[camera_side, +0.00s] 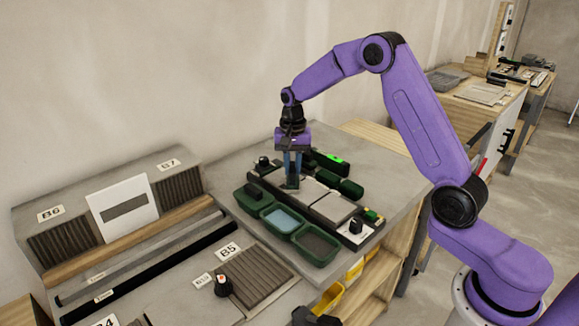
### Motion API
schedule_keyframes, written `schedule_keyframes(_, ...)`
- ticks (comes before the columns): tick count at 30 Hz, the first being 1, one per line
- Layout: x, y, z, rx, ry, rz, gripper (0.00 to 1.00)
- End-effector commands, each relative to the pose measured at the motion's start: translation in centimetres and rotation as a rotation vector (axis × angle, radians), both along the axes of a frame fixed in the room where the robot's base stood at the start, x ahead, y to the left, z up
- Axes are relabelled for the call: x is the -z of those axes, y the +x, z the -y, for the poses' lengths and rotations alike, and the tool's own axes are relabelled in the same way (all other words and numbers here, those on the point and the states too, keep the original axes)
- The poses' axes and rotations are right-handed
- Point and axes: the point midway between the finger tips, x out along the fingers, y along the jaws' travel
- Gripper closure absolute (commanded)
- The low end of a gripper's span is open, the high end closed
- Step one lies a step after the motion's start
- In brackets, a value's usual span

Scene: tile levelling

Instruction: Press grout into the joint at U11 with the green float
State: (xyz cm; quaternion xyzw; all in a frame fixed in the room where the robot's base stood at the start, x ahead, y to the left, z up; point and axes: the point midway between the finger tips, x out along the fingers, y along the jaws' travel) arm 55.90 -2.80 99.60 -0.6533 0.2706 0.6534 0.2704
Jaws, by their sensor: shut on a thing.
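My gripper (292,166) points straight down over the far left part of a dark tile fixture (368,229). Its blue fingers are shut on a small dark green piece (292,183), which looks like the green float; its shape is mostly hidden by the fingers. The float is low at the fixture, beside the light grey tiles (333,208); I cannot tell whether it touches them. A narrow joint line runs between the tiles. No U11 label is readable in this view.
Green trays stand along the fixture's front: one with a dark block (252,191), one with blue content (282,218), one with grey content (317,242). A dark device with a green light (328,161) and a green block (346,187) lie behind. A ribbed panel (252,273) lies front left.

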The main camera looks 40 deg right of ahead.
Motion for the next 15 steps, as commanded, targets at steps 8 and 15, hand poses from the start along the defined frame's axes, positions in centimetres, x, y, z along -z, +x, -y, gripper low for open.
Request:
schedule_keyframes(8, 0.1, 0.0, 1.3, 0.001, 0.0, 0.0, 1.0)
schedule_keyframes(15, 0.1, 0.0, 2.2, 0.003, -0.001, -0.001, 1.0)
